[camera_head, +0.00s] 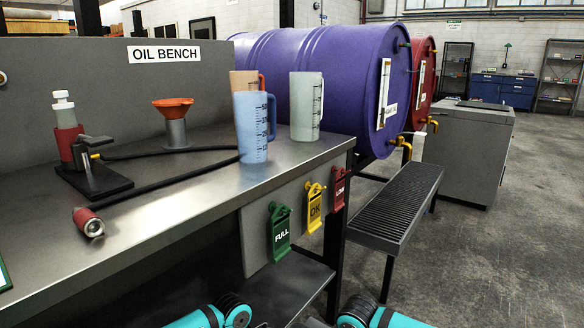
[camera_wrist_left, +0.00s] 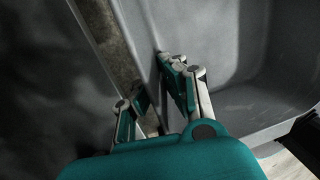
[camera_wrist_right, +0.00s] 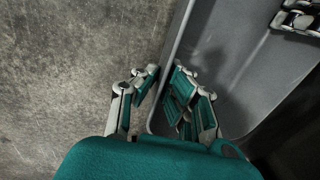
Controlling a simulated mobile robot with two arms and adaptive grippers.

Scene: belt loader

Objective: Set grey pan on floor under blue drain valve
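The grey pan shows only in the wrist views. In the left wrist view its wall and inside (camera_wrist_left: 225,60) fill the right side. My left gripper (camera_wrist_left: 157,90) has one finger on each side of the rim and looks closed on it. In the right wrist view the pan (camera_wrist_right: 235,50) is at the right. My right gripper (camera_wrist_right: 164,85) straddles its rim in the same way. In the head view a purple-blue drum (camera_head: 330,90) lies on its side with a yellow drain valve (camera_head: 401,143) low on its end. The pan and both gripper tips are out of that view.
A low grated stand (camera_head: 398,205) stands below the drum valves. A red drum (camera_head: 423,75) lies behind. The oil bench (camera_head: 190,190) with jugs and tools is at the left. A grey cabinet (camera_head: 462,150) stands beyond; the floor (camera_head: 520,250) at right is clear.

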